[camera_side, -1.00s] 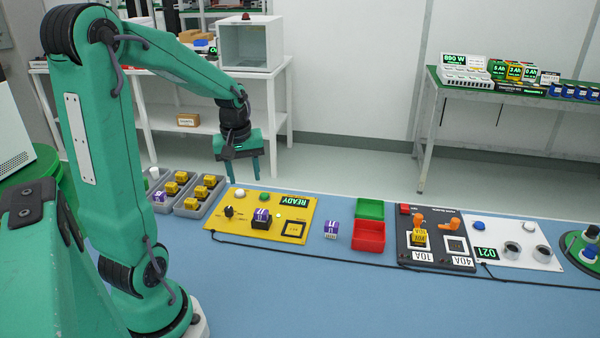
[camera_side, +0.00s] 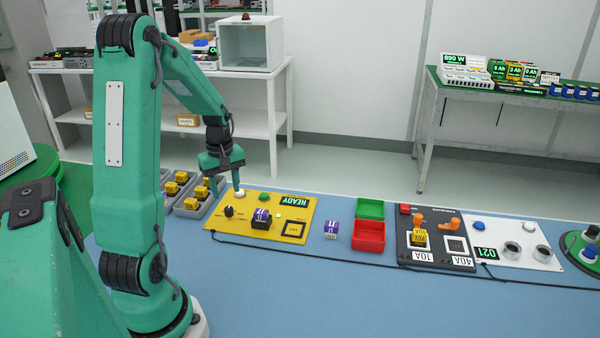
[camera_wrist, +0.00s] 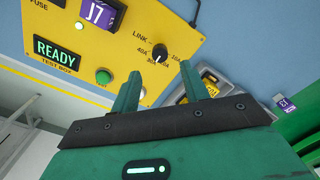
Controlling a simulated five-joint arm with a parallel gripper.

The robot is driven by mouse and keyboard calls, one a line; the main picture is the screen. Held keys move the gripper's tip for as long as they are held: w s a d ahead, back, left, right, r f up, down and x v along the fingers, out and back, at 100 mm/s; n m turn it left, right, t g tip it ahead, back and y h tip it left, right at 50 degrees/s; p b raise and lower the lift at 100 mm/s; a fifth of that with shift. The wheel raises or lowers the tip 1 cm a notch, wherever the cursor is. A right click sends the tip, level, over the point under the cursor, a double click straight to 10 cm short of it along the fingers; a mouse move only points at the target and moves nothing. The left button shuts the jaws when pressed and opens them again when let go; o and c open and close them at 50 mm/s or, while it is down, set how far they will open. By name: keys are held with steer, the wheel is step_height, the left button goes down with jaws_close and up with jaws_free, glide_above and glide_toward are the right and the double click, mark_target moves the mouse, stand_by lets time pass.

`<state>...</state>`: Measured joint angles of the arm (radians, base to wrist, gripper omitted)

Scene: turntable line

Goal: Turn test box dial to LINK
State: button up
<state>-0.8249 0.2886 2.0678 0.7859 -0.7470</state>
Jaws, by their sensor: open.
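The yellow test box (camera_side: 250,232) lies on the blue bench. Its black dial (camera_side: 228,212) sits at its left end and shows in the wrist view (camera_wrist: 160,53). LINK is printed at the dial's upper left, with amp labels around it. The pointer appears to face the amp labels, not LINK; its exact setting is too small to read. My gripper (camera_side: 224,189) is open and empty near the box's back left corner. In the wrist view, my open fingers (camera_wrist: 160,86) are apart from the dial; the left finger partly covers the white button (camera_wrist: 142,93).
The green READY display (camera_wrist: 58,54), green button (camera_wrist: 104,75) and purple-labelled J7 fuse (camera_side: 262,216) are on the box. Grey trays (camera_side: 190,206) of yellow fuses stand left. Another purple fuse (camera_side: 331,228) and a red bin (camera_side: 369,236) are right.

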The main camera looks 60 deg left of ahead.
mark_target(229, 208)
steer(key=shift+f, duration=3.15)
jaws_close()
